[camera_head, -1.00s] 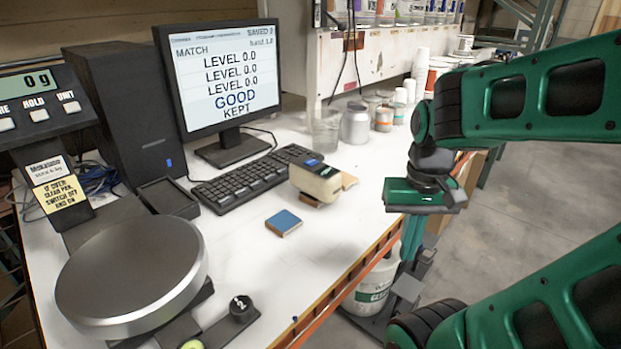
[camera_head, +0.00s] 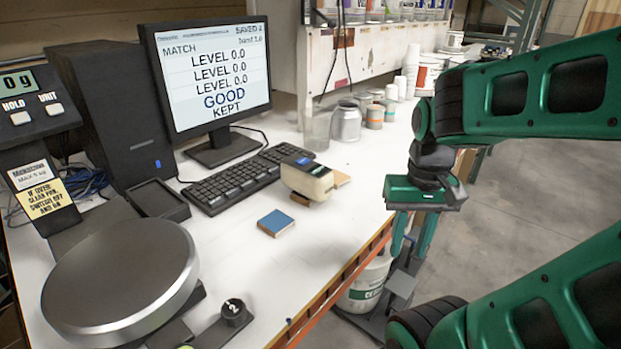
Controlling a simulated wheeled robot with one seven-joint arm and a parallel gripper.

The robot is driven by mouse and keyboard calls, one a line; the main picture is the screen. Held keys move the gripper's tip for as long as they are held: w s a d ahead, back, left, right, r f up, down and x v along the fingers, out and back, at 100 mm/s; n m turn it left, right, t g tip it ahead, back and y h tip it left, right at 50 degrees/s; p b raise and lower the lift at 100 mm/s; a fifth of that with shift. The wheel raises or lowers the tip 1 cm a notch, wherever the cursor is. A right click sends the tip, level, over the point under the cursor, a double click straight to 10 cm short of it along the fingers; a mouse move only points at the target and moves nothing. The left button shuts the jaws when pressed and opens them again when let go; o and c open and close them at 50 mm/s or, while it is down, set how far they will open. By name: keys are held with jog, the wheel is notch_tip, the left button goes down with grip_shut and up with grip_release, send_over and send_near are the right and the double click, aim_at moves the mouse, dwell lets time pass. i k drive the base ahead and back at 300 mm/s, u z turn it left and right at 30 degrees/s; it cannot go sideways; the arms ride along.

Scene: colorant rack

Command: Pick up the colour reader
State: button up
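The colour reader (camera_head: 308,178) is a cream, block-shaped device with a small blue screen on its top. It stands on the white bench top, right of the keyboard. A tan piece shows at its right side, and a brown piece shows under its front. My gripper (camera_head: 411,246) is green, points down, and hangs beyond the bench's right edge, to the right of the reader and apart from it. Its two fingers are spread with nothing between them.
A blue square card (camera_head: 276,222) lies in front of the reader. The keyboard (camera_head: 235,183), monitor (camera_head: 210,75) and scale with round pan (camera_head: 120,280) are to the left. Jars and cups (camera_head: 346,122) stand behind. A white bucket (camera_head: 366,285) is below the bench edge.

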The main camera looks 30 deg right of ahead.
aim_at(313, 180)
jog(key=z, duration=2.25)
jog(key=k, duration=1.65)
jog(key=u, duration=0.6)
jog(key=i, duration=1)
jog(key=z, duration=0.05)
